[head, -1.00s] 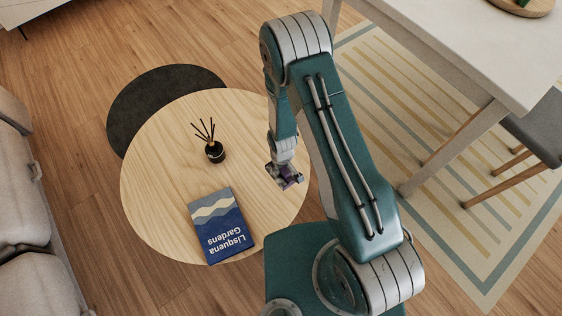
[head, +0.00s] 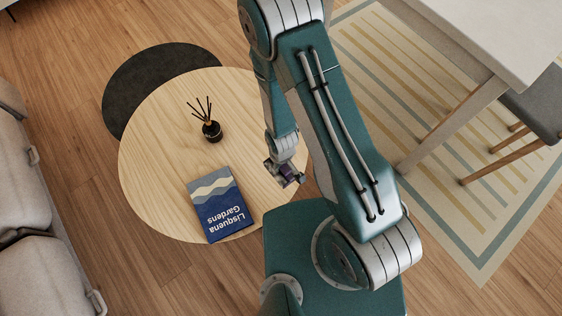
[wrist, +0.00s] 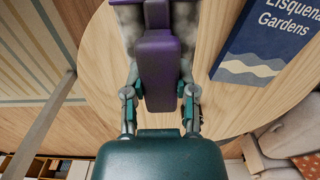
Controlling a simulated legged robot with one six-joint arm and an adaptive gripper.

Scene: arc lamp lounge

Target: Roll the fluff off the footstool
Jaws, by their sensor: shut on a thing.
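My gripper (head: 285,175) is shut on a purple tool, likely the roller, over the right side of the round wooden table. No fluff can be made out.
The round table (head: 160,150) holds a blue book (head: 220,205) and a black reed diffuser (head: 212,131). A sofa (head: 25,190) stands at the left. A pale table (head: 480,35) and grey chair (head: 540,100) stand at the right on a striped rug (head: 440,170).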

